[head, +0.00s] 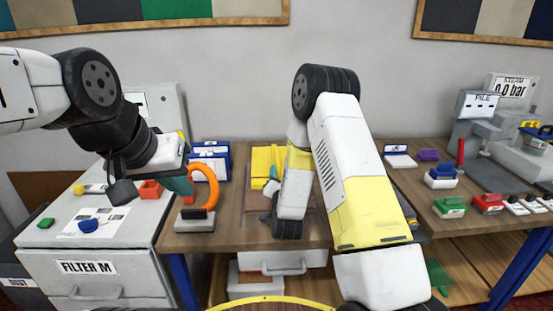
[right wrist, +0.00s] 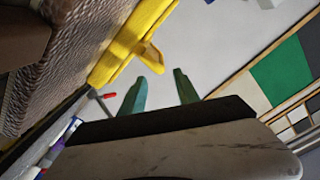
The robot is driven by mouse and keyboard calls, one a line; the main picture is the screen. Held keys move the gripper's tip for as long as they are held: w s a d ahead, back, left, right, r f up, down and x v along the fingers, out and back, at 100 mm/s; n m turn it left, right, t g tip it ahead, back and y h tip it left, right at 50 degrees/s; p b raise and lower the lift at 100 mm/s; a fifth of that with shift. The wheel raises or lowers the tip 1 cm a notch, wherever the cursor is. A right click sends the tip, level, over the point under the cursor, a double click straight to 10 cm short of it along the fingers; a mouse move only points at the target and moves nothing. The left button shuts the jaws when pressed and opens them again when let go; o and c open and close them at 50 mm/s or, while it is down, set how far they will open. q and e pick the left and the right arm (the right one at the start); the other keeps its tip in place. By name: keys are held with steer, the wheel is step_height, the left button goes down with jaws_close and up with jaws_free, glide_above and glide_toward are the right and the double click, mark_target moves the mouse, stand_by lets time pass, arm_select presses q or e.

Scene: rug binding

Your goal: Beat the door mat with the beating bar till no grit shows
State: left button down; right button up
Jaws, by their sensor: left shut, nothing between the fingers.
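The door mat appears to be the brown woven piece with a yellow edge in the right wrist view (right wrist: 62,50); a brown part shows on the table in the head view (head: 257,202), partly hidden by my right arm. A yellow piece (head: 264,160) lies at its back. I cannot tell whether grit shows. I cannot surely pick out the beating bar. My right gripper (right wrist: 160,88) is open and empty, beside the yellow edge. In the head view its teal fingertip (head: 271,187) shows at the mat. My left gripper (head: 181,186) is shut and empty, beside an orange hook (head: 209,184).
The orange hook rises from a grey block on the table's left. A white filter cabinet (head: 86,268) stands left, with small green and blue pieces. Green (head: 449,207) and red (head: 487,203) blocks and a press (head: 477,122) stand right. A drawer (head: 283,263) is below the tabletop.

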mark_target(277, 157)
steer(key=w, duration=1.1)
steer(key=shift+s, duration=0.1)
steer(key=shift+c, duration=0.5)
steer(key=c, duration=0.7)
steer(key=shift+a, duration=0.1)
jaws_close()
